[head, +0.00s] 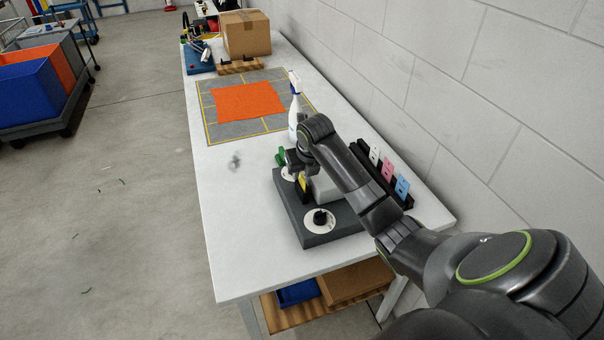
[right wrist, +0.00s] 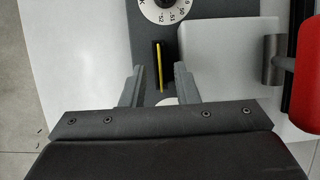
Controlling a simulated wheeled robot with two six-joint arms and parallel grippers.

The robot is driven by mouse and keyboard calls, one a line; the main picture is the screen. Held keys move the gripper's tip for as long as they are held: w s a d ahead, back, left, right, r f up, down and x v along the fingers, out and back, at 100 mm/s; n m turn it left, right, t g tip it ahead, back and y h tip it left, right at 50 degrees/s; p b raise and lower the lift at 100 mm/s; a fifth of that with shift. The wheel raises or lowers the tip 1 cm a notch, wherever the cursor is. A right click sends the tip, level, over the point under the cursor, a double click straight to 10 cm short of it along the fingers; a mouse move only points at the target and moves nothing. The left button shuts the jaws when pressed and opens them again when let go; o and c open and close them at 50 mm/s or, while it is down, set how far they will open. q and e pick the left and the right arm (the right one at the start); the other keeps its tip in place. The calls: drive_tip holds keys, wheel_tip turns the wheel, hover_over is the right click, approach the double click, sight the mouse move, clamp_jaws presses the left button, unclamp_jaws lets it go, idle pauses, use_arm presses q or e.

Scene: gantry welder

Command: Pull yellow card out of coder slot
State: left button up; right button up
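The coder (head: 290,212) is a dark grey base with white dials and a pale block, near the front of the white table. The yellow card (right wrist: 160,66) stands edge-on in a narrow black slot of the coder (right wrist: 196,10); a bit of the card (head: 303,184) shows in the head view, under my right gripper (head: 298,168). The arm hides part of the coder in the head view. My left gripper is not in view.
A black rack with white, pink and blue cards (head: 387,169) stands right of the coder, by the wall. A spray bottle (head: 295,108) stands behind it. An orange cloth (head: 248,101) lies on a grey mat, with a cardboard box (head: 246,34) farther back. The table's left front is clear.

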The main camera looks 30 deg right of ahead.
sight(302, 176)
drive_tip(key=shift+x, duration=1.6)
drive_tip(key=shift+c, duration=0.5)
clamp_jaws()
drive_tip(key=shift+r+p, duration=0.25)
drive_tip(key=shift+p, duration=0.1)
drive_tip(key=shift+r+p, duration=3.55)
drive_tip(key=shift+p, duration=0.05)
